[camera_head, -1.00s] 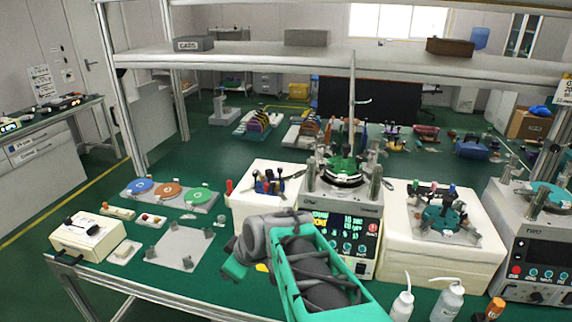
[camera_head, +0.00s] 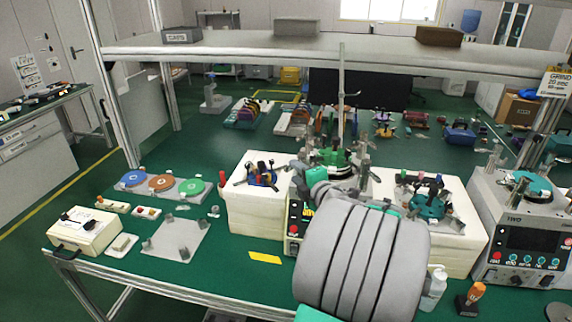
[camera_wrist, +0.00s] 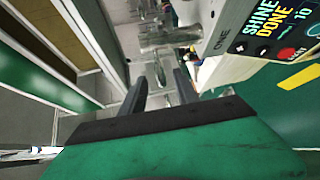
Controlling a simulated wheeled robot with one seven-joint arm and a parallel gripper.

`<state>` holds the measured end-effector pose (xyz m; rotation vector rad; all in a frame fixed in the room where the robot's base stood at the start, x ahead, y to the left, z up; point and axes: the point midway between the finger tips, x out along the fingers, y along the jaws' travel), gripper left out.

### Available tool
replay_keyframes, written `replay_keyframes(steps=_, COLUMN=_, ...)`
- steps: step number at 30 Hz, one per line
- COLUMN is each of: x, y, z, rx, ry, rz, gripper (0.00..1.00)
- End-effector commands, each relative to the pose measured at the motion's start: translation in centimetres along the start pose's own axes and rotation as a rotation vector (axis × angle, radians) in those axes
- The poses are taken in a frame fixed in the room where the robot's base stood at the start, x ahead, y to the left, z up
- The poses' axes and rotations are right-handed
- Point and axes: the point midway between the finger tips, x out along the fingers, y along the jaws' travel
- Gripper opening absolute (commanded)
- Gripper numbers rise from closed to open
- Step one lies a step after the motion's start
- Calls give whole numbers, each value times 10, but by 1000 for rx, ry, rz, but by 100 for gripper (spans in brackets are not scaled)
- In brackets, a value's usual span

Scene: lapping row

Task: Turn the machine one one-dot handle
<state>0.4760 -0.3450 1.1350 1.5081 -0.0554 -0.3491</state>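Machine one (camera_head: 294,222) stands mid-table, mostly hidden behind my grey arm in the head view. In the wrist view its white body (camera_wrist: 222,62) bears the word ONE, and its screen (camera_wrist: 272,22) reads SHINE DONE. Metal posts and a green part (camera_head: 334,158) show on its top. My gripper (camera_wrist: 160,82) is open, its two dark fingers apart and pointing toward the metal parts. A shiny metal piece (camera_wrist: 160,72) appears between or just beyond the fingertips; I cannot tell if it touches them. I cannot make out any dot mark, so the one-dot handle is not identified.
A white block with dark-handled tools (camera_head: 262,177) stands left of the machine, another white block with a teal fixture (camera_head: 432,206) right. Machine two (camera_head: 530,225) is at far right. An overhead shelf (camera_head: 250,50) spans above. A bottle (camera_head: 434,290) stands near the front edge.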

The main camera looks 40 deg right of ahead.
Motion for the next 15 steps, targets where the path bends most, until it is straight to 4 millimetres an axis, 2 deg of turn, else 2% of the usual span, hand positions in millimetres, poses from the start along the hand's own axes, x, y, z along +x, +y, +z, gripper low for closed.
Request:
replay_keyframes(steps=4, x=19, y=4, z=-1, rx=-5, ry=4, rz=-1, gripper=37)
replay_keyframes(steps=9, x=53, y=3, z=-2, rx=-3, ry=5, rz=-2, gripper=37)
replay_keyframes(steps=15, x=75, y=1, z=0, rx=-4, ry=1, rz=-1, gripper=37)
